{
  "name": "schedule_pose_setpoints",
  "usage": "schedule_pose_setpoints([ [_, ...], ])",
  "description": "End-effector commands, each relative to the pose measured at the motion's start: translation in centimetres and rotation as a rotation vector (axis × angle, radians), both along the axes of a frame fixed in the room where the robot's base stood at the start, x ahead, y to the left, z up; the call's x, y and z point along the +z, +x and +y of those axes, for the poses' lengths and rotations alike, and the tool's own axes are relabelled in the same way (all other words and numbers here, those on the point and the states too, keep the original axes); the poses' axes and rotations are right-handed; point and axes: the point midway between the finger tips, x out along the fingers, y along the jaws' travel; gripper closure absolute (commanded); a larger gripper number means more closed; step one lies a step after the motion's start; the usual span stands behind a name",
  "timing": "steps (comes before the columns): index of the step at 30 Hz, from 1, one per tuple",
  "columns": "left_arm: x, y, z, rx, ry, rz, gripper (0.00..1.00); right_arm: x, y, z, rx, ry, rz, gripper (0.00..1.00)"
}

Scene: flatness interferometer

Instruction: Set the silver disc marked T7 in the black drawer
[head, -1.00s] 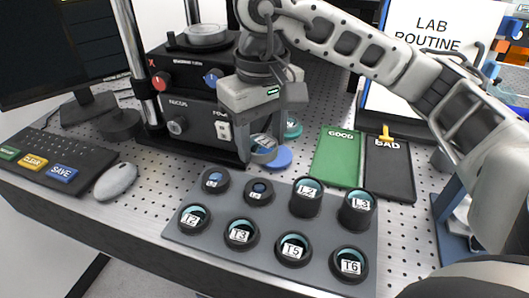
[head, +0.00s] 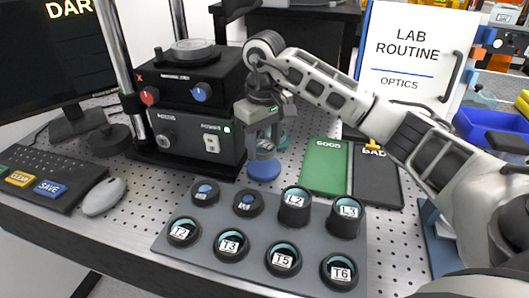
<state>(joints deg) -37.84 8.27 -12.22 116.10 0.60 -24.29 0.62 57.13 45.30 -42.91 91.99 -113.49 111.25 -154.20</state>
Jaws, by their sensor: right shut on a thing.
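My right gripper (head: 265,148) is in front of the black instrument, pointing down, its fingers shut on a small silver-grey disc (head: 266,146). The fingers partly cover the disc, and I cannot read its marking. A blue round piece (head: 264,171) is just below the fingers; whether the held disc touches it I cannot tell. The black tray marked BAD (head: 376,182) lies at the right, beside the green one; no other black drawer can be made out. My left gripper is not in view.
A grey rack (head: 205,258) at the front holds dark-ringed pieces, including T2, T3, T5, T6, L2 and L3. The green GOOD tray (head: 325,168) adjoins the BAD tray. The black instrument (head: 190,135) stands behind left. A mouse (head: 104,197) and keyboard (head: 45,178) are at the left.

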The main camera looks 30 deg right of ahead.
Motion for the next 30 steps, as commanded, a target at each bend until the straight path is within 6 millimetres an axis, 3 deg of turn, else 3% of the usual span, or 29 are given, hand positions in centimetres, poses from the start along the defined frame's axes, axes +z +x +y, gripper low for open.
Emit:
schedule_pose_setpoints([
  [9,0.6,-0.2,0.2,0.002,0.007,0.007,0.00,-3.7,0.4,-0.4,0.001,0.000,0.002,0.79],
  [21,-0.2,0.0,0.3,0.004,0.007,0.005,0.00,-4.4,0.5,-0.4,0.001,-0.001,0.000,0.79],
  [22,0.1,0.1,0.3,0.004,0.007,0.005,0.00,-4.2,0.5,-0.4,0.001,-0.001,0.000,0.42],
  [23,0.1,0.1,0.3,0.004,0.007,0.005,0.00,-4.2,0.4,-0.4,0.001,-0.001,0.000,0.34],
  [24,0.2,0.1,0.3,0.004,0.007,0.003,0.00,-4.2,0.4,-0.4,0.001,-0.001,0.000,0.29],
  [30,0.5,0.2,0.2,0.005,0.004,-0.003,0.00,-4.2,0.4,-0.4,0.001,-0.001,0.001,0.29],
])
